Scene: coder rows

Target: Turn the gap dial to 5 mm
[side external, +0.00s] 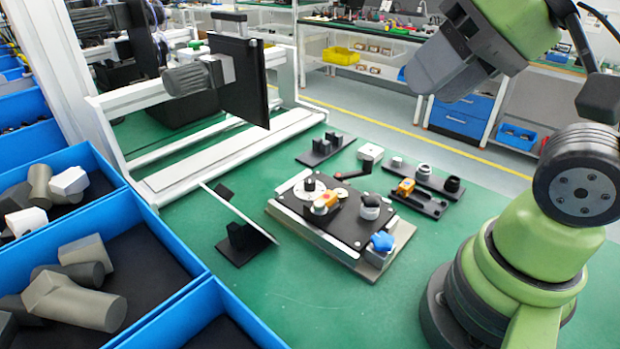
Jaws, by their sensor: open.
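A black-topped fixture (335,222) stands on the green bench in the side external view. On it are a black knob on a white disc (309,186), a grey cylindrical knob on a pale ring (370,205) and a small orange-and-white part (325,203). A blue star knob (382,241) is at its front right corner. I cannot tell which of these is the gap dial, and no scale marks are readable. My gripper (440,75) is at the upper right, high above the bench and apart from the fixture. It is open; its fingertips are not clear.
Black holders with small parts (415,198) lie right of and behind the fixture. A tilted white plate on a black stand (238,230) is left of it. Blue bins (185,250) line the left edge. A white frame with a motor and black panel (238,80) stands behind. Front bench is clear.

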